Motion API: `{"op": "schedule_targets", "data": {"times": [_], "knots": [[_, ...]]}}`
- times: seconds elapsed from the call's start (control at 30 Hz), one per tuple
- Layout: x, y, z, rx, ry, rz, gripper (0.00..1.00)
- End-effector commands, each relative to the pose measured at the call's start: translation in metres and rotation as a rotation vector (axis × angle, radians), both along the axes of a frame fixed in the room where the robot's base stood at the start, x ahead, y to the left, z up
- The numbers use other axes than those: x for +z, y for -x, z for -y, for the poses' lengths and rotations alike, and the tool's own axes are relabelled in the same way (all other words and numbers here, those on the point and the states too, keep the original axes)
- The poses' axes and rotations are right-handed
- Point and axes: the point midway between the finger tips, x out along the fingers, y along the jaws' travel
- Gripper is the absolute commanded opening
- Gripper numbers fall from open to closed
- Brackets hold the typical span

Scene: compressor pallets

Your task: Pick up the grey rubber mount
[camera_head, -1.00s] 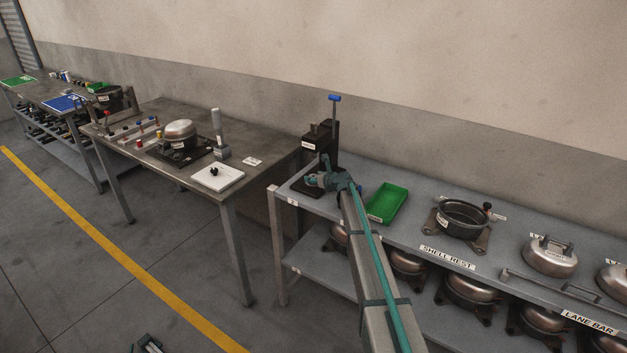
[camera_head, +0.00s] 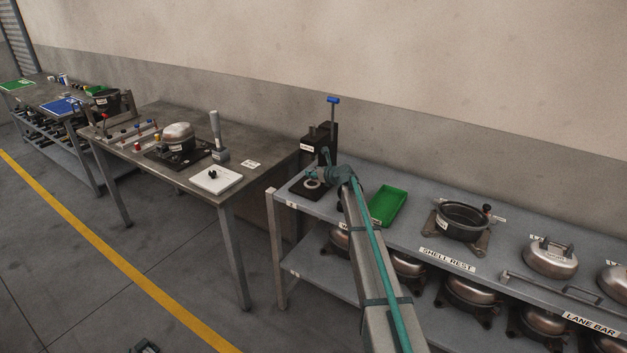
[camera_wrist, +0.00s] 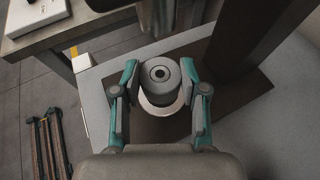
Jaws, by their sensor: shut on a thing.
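The grey rubber mount (camera_wrist: 160,76) is a round grey piece with a dark centre hole, seen from above in the wrist view. My gripper (camera_wrist: 160,84) has one teal-and-grey finger on each side of it and is shut on it. A pale ring (camera_wrist: 163,106) shows below the mount on the dark press base (camera_wrist: 232,92). In the head view my gripper (camera_head: 314,174) is at the press, above the base, where the pale ring (camera_head: 312,184) also shows. The mount is too small to make out clearly there.
The dark press (camera_head: 318,143) with a blue-topped lever stands close behind my gripper. A green tray (camera_head: 388,205) and an open shell (camera_head: 462,220) are to the right on the shelf bench. A grey worktable (camera_head: 180,115) stands to the left, across a gap.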

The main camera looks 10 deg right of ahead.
Motion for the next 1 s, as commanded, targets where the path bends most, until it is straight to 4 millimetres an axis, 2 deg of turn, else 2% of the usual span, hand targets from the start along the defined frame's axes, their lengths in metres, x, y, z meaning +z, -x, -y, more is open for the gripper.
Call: {"op": "schedule_targets", "data": {"times": [0.03, 0.2, 0.3, 0.5, 0.63, 0.83, 0.93, 1.0], "knots": [[0.008, 0.013, 0.003, -0.001, 0.000, 0.002, 0.08], [0.045, 0.043, 0.014, -0.002, -0.001, 0.003, 0.08], [0.054, 0.067, 0.022, -0.002, 0.000, 0.001, 0.08], [0.072, 0.100, 0.036, -0.002, -0.001, 0.001, 0.08], [0.080, 0.113, 0.041, -0.001, 0.000, 0.000, 0.08], [0.084, 0.122, 0.049, -0.006, -0.001, 0.000, 0.08], [0.077, 0.128, 0.061, -0.019, -0.001, -0.002, 0.08], [0.066, 0.139, 0.071, -0.032, -0.003, -0.003, 0.08]]}}
